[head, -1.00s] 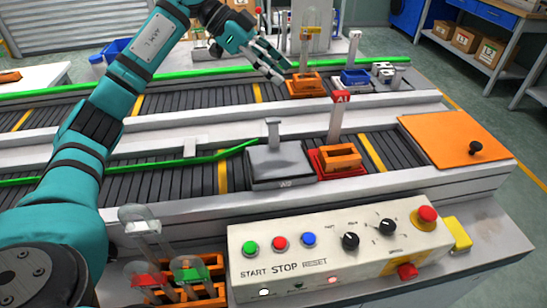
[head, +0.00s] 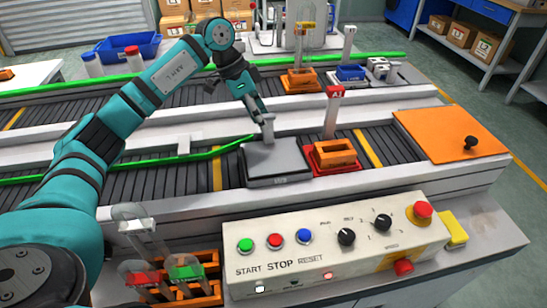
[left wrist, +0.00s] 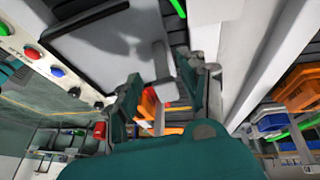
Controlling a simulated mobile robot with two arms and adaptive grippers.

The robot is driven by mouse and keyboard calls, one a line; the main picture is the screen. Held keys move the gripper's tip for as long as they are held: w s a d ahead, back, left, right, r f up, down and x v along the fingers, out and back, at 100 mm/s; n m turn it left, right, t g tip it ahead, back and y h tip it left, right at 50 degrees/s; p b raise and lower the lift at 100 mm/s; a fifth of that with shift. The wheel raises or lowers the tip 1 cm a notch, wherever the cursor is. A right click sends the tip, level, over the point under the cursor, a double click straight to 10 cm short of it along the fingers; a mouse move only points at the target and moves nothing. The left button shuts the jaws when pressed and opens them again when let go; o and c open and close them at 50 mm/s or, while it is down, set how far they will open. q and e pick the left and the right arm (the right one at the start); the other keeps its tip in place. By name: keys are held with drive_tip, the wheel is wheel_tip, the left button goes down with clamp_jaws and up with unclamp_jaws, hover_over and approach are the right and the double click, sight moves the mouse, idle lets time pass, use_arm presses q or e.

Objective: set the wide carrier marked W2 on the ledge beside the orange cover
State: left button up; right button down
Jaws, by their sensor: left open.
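The wide grey carrier (head: 276,166) lies flat on the near conveyor, with an upright handle post (head: 268,130). Its front label is too small to read surely now. My left gripper (head: 260,113) is just over the top of this post, fingers pointing down. In the left wrist view the open fingers (left wrist: 163,88) are spread at either side of the post (left wrist: 159,58), and the carrier's grey plate (left wrist: 100,45) fills the upper left. The orange cover (head: 445,133), with a black knob, lies at the right end of the conveyors. My right gripper is out of view.
A red carrier marked A1 (head: 318,168) with an orange block stands close right of the grey carrier. A green guide rail (head: 170,165) runs up to the grey carrier's left. The control panel (head: 335,240) stands in front. Orange and blue carriers sit on the far conveyor.

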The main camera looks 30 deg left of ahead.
sight(274, 141)
use_arm(q)
drive_tip(key=shift+x, duration=2.7)
drive_tip(key=shift+w+a, duration=0.15)
drive_tip(key=c, duration=0.8)
clamp_jaws()
drive_tip(key=shift+r, duration=0.1)
